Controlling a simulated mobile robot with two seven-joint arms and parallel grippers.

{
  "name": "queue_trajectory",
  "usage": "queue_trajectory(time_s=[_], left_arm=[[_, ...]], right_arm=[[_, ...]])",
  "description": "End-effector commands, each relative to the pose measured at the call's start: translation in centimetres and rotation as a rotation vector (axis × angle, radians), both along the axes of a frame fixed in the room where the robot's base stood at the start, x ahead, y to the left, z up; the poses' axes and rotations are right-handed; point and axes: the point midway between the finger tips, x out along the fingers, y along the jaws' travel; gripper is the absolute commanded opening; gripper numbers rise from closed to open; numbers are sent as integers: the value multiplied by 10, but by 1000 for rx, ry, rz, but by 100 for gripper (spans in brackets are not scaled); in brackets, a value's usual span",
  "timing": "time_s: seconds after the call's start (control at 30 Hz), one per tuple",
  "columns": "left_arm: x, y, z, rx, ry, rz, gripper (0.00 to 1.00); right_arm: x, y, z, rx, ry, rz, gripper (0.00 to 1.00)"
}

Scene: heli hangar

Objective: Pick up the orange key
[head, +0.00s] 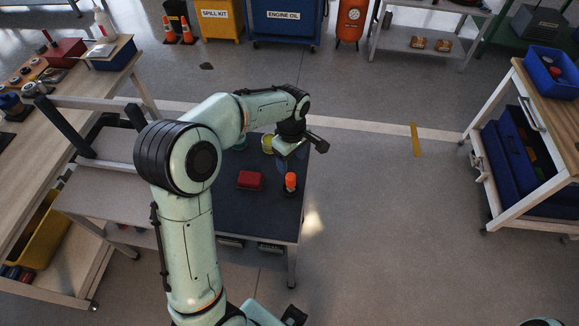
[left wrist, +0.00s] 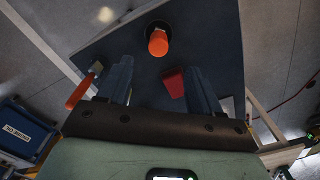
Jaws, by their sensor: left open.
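My left gripper (head: 291,157) is open above the far part of the dark table mat (head: 270,212). Its fingers (left wrist: 159,70) spread apart in the left wrist view with nothing held. My right gripper is not clearly visible.
An orange-capped dark cylinder (head: 291,181) stands upright by the table's right edge, also in the wrist view (left wrist: 158,43). A red box (head: 250,180) lies left of it. A yellow round item (head: 267,143) is near the far edge. Floor to the right is clear.

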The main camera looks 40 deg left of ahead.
Motion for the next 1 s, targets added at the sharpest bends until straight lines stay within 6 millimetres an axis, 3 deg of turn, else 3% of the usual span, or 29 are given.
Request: queue_trajectory(time_s=[0.17, 0.5, 0.77, 1.0], left_arm=[[0, -1, -5, -1, 2, -2, 64], [-1, -1, -66, -1, 5, -3, 64], [0, 0, -86, -2, 2, -2, 64], [-3, 2, -121, -2, 3, -3, 64]], right_arm=[[-1, 0, -1, -1, 2, -1, 48], [-4, -1, -6, -1, 5, -1, 48], [-4, 0, -5, -1, 5, -1, 48], [-1, 0, -2, -1, 2, 0, 48]])
